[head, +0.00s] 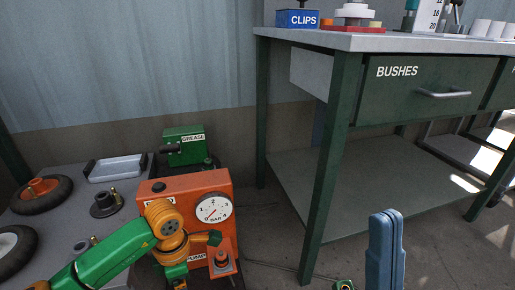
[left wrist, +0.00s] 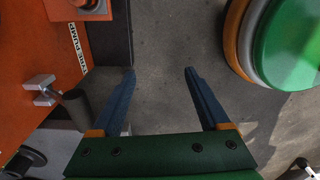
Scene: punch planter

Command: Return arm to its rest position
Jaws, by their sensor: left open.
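My left arm, green with orange joints (head: 165,222), comes in from the lower left over the orange tyre pump (head: 160,193). In the left wrist view my left gripper (left wrist: 159,72) is open, with its two blue fingers wide apart and only grey floor showing between them. The orange pump's side (left wrist: 35,40) is to the left of the fingers, apart from them. My left fingers cannot be made out in the head view. My right gripper (head: 386,218) stands at the lower right of the head view, its two blue fingers side by side with no gap and nothing seen between them.
A low grey bench (head: 60,180) at left carries wheels, a pale tray (head: 117,168) and small parts. A green grease box (head: 184,146) stands behind the pump. A tall workbench with a "BUSHES" drawer (head: 420,92) is at right. Floor between them is open.

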